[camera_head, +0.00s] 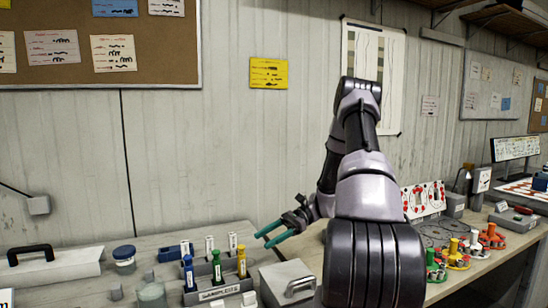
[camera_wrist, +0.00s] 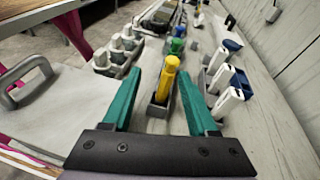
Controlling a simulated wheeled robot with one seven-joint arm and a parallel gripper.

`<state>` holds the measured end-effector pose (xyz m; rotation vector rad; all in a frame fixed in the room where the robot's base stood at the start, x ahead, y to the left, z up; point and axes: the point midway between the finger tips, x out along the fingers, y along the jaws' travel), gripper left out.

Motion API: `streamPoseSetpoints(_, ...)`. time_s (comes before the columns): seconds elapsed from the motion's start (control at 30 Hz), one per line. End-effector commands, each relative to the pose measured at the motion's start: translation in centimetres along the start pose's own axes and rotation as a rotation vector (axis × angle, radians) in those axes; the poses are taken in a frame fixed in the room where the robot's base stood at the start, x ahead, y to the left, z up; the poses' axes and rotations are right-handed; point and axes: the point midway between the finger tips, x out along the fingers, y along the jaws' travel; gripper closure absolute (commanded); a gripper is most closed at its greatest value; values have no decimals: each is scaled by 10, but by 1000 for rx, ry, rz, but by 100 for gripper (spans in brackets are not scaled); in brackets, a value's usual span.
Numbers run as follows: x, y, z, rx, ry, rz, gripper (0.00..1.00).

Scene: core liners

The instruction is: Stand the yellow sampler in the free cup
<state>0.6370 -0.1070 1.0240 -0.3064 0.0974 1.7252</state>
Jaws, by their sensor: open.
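The yellow sampler (camera_head: 242,261) stands in the right part of a grey rack (camera_head: 218,291) on the left bench, beside a green and a blue sampler. It also shows upright in the wrist view (camera_wrist: 167,78), between and beyond my teal fingers. My gripper (camera_head: 269,238) is open and empty, up and to the right of the sampler in the head view. In the wrist view the fingertips (camera_wrist: 161,73) lie either side of the sampler's line, apart from it. Several coloured holders with upright pieces (camera_head: 453,250) stand on the right bench; I cannot tell which cup is free.
White-labelled pieces (camera_head: 209,244) stand behind the rack. A grey box with a handle (camera_head: 289,284) is close on its right. A jar with a blue lid (camera_head: 124,257) and a handled case (camera_head: 52,268) are at left. A wall stands behind the benches.

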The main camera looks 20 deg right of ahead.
Motion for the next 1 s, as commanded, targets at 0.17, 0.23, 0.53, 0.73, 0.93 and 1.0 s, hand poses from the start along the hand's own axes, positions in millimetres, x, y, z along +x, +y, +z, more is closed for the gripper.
streamPoseSetpoints(0.17, 0, 5, 59, -151, 248, 140, 41)
streamPoseSetpoints(0.23, 0, 9, 81, -213, 341, 185, 41)
streamPoseSetpoints(0.53, 0, 32, 171, -501, 721, 313, 41)
streamPoseSetpoints(0.73, 0, 56, 228, -716, 955, 340, 41)
streamPoseSetpoints(0.93, -2, 85, 279, -943, 1163, 315, 41)
streamPoseSetpoints(1.0, -3, 95, 294, -1019, 1224, 295, 41)
